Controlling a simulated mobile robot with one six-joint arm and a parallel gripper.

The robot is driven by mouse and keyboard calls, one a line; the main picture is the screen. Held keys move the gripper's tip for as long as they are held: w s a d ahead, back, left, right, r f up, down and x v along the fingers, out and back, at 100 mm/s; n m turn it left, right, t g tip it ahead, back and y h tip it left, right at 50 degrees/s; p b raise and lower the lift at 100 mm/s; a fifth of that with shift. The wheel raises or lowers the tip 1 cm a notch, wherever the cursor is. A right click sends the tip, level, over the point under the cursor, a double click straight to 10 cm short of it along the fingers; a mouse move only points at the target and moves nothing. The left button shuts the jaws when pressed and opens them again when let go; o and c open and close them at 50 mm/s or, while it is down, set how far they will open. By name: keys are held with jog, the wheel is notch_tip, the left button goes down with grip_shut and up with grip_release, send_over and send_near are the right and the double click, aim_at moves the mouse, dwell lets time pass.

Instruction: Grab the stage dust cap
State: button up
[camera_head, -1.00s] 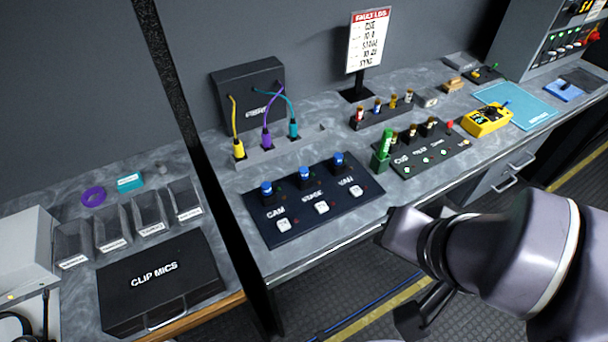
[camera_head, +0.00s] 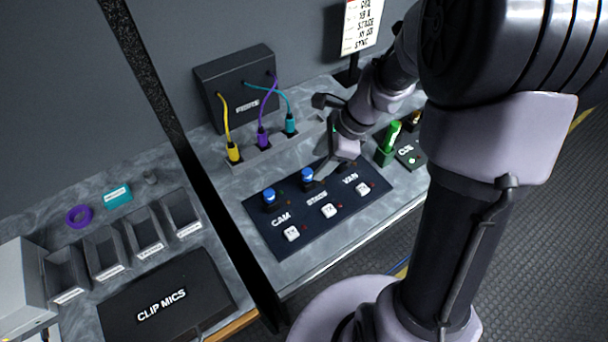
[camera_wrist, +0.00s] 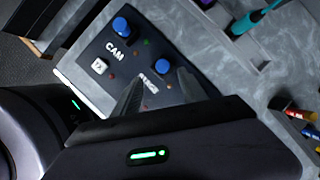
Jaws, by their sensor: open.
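The stage dust cap (camera_head: 306,175) appears to be the middle blue round cap above the STAGE label on the dark sloped panel (camera_head: 268,228). The VAN cap is hidden behind my gripper.
The blue CAM cap (camera_head: 269,195) stands left of the stage cap. White buttons (camera_head: 329,210) line the panel's front. Behind are yellow, purple and teal plugs (camera_head: 263,137) with cables. A green marker-like piece (camera_head: 390,136) stands right. A dark post (camera_head: 195,160) divides the counters.

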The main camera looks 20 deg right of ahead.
aim_at(310, 172)
jog(key=b+x, duration=0.1)
jog(key=x, duration=0.1)
jog(key=b+x, duration=0.1)
jog(key=x, duration=0.1)
jog(key=b+x, duration=0.1)
jog(key=x, duration=0.1)
jog(key=shift+w+f, duration=0.2)
jog(key=shift+w, duration=0.15)
jog(key=shift+s+r, duration=0.1)
jog(key=shift+r, duration=0.05)
jog(key=shift+c, duration=1.1)
grip_shut()
